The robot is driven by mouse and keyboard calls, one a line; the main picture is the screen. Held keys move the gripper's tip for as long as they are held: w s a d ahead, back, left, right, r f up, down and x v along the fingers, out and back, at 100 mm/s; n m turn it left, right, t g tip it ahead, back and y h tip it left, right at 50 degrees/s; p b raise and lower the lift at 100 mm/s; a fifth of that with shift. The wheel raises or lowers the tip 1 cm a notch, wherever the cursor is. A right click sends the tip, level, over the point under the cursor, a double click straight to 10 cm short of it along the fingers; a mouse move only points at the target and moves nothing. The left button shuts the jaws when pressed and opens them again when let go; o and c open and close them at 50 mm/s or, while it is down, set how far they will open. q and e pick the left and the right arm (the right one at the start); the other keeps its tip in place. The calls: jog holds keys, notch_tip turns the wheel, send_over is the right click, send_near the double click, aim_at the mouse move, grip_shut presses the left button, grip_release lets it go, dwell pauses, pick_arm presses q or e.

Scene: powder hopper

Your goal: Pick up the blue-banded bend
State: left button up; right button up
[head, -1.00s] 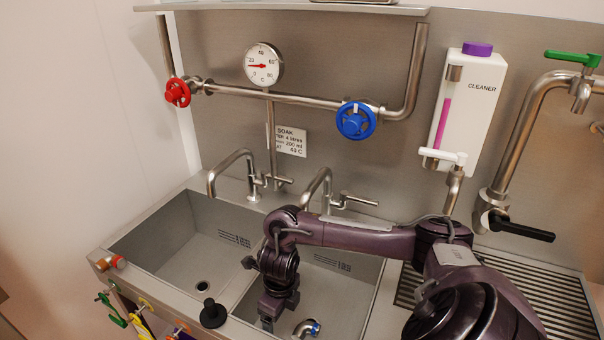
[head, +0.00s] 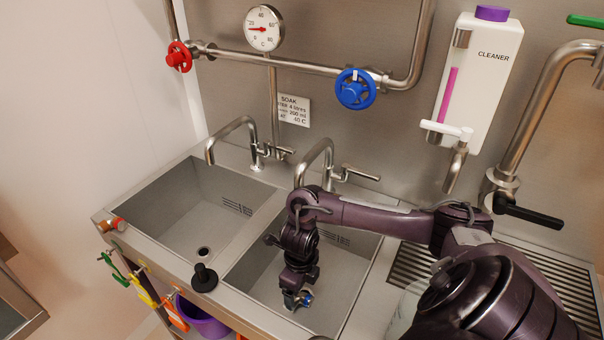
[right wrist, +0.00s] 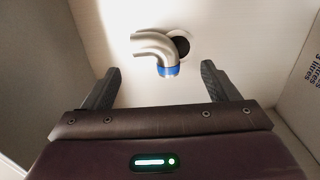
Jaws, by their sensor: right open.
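The blue-banded bend (head: 305,299) is a short curved metal pipe with a blue band at one end. It lies on the floor of the right-hand sink basin (head: 345,290), and in the right wrist view the bend (right wrist: 155,48) lies beside the dark drain hole. My right gripper (head: 292,297) reaches down into this basin and partly covers the bend in the head view. In the right wrist view my right gripper (right wrist: 160,82) is open, with its fingers spread to either side and the bend beyond and between them. My left gripper is not in view.
A black plug (head: 204,278) stands on the front rim by the divider. The left basin (head: 185,215) is empty. Taps (head: 318,160) rise behind the basins. A ribbed drainboard (head: 415,265) lies to the right. A purple bucket (head: 200,318) is below the front edge.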

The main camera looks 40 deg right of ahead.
aim_at(297, 298)
jog(key=f, duration=0.1)
jog(key=f+p, duration=0.1)
jog(key=f, duration=0.2)
jog(key=shift+w+a+f, duration=0.2)
jog(key=shift+a+f, duration=0.1)
jog(key=shift+f, duration=0.4)
jog(key=c, duration=1.2)
jog(key=shift+r, duration=0.15)
